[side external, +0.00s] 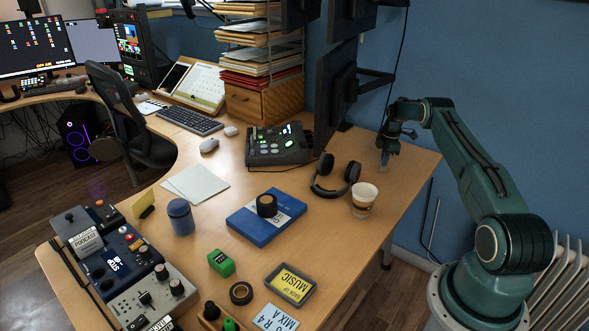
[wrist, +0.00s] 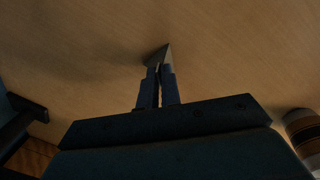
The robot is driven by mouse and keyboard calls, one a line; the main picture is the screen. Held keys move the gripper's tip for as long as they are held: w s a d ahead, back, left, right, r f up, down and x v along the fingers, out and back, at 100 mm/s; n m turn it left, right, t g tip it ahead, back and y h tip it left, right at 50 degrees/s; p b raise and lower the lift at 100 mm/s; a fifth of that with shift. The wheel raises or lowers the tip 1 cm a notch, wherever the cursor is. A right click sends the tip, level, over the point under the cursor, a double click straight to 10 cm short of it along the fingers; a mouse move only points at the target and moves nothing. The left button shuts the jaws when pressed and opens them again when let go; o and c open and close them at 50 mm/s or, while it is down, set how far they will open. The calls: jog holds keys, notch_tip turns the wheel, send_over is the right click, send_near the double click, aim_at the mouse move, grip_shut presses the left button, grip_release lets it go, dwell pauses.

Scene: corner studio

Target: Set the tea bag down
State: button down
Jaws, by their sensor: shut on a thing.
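My gripper (side external: 386,152) is low over the back right part of the wooden desk, behind the paper cup and right of the headphones. In the wrist view its fingers (wrist: 159,78) are close together, shut on a small grey pointed thing, which I take to be the tea bag (wrist: 162,55). Only a corner of it shows past the fingertips, and the rest is hidden between them. I cannot tell whether it touches the desk. In the side view the tea bag is too small to make out.
A paper cup (side external: 363,196) stands close in front of my gripper; it also shows in the wrist view (wrist: 302,130). Black headphones (side external: 335,180) lie left of the cup. A monitor (side external: 335,95) stands behind. Bare desk surrounds the fingertips.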

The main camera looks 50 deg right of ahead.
jog(key=c, duration=1.5)
grip_release()
jog(key=shift+f, duration=0.25)
jog(key=shift+o, duration=0.2)
jog(key=shift+r, duration=0.25)
jog(key=shift+r, duration=0.6)
notch_tip(320, 180, up, 10)
jog(key=s+a, duration=0.1)
jog(key=shift+r, duration=0.2)
